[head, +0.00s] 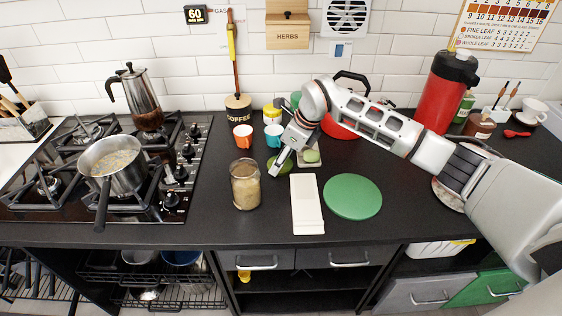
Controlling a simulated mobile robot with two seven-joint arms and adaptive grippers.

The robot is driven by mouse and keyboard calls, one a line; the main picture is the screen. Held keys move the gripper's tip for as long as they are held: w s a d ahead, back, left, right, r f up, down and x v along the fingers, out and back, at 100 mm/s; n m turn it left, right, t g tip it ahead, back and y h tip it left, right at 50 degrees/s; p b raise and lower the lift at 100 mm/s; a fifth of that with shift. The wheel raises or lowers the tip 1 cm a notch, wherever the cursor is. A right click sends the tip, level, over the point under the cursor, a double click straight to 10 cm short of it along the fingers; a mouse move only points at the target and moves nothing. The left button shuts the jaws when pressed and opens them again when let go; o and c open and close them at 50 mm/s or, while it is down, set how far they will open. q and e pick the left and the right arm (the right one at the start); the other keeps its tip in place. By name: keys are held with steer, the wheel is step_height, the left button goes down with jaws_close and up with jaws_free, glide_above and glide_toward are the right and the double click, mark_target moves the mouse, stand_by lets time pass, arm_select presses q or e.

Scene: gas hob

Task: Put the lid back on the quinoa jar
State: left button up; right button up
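A glass jar (245,188) with beige grain, which looks like the quinoa jar, stands upright on the dark counter, right of the hob. I see no clear lid on its top. A green round piece (287,168) lies behind and to the right of the jar, partly hidden by my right gripper (276,168). I cannot tell if it is the lid. My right gripper points down at this piece, beside the jar and apart from it. Whether its fingers are open or shut on the piece is unclear. My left gripper is not in view.
A white folded cloth (306,205) and a large green disc (353,196) lie right of the jar. Orange (243,136) and teal (273,135) cups stand behind. A pot (113,167) sits on the hob. A red dispenser (446,92) stands at back right.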

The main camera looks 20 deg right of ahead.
mark_target(283, 167)
arm_select(q)
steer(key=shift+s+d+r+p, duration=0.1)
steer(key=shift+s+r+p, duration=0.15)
steer(key=shift+p, duration=0.35)
arm_select(e)
step_height(283, 167, up, 20)
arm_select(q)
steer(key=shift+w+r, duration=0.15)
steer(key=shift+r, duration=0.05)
arm_select(e)
steer(key=shift+c, duration=0.2)
steer(key=s+d+f+n+g+h, duration=0.1)
steer(key=s+f+n+g, duration=0.3)
steer(key=s+n, duration=0.6)
steer(key=s+d+f+n+g+h, duration=0.2)
steer(key=s+f+n, duration=0.4)
steer(key=s+n, duration=0.4)
steer(key=d+n+g, duration=0.1)
steer(key=n, duration=0.5)
steer(key=shift+s+d+n+g, duration=0.15)
steer(key=shift+s+n+g, duration=0.15)
steer(key=shift+g, duration=0.1)
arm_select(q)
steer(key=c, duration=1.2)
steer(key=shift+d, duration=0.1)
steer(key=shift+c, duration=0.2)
arm_select(e)
steer(key=shift+w, duration=0.1)
